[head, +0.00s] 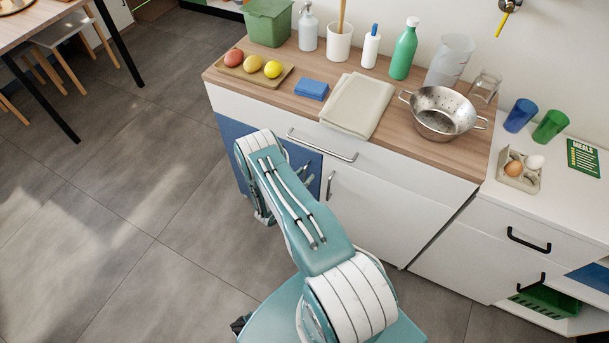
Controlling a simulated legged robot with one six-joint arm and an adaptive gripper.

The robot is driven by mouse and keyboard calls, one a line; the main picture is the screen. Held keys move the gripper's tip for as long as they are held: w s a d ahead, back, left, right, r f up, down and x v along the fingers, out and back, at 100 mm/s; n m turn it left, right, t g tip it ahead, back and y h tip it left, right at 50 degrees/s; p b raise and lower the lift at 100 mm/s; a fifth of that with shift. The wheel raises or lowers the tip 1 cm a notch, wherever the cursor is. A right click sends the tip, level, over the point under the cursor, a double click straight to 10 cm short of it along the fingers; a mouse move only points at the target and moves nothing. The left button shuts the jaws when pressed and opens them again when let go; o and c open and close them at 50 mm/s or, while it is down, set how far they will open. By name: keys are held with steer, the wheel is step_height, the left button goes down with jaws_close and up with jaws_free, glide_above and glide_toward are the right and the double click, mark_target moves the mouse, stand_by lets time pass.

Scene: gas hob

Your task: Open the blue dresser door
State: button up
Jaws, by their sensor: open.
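The blue dresser door (231,142) is on the left front of the white dresser, below the drawer. It looks shut and flush with the front. My teal and white arm crosses in front of it and hides its middle and much of its lower part. My gripper (305,180) shows only as small dark parts at the right side of the arm, in front of the blue door's right portion. It is open, and I see nothing held in it. I cannot tell whether it touches the door. The blue door's handle is not clearly visible.
The white drawer has a long metal handle (322,146). A white door with an upright handle (330,185) adjoins the blue door. The wooden top holds a fruit board (231,70), a cloth (357,104) and a colander (444,112). The floor (110,220) at left is clear.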

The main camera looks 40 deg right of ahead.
steer(key=shift+c, duration=0.3)
jaws_close()
steer(key=shift+a, duration=0.1)
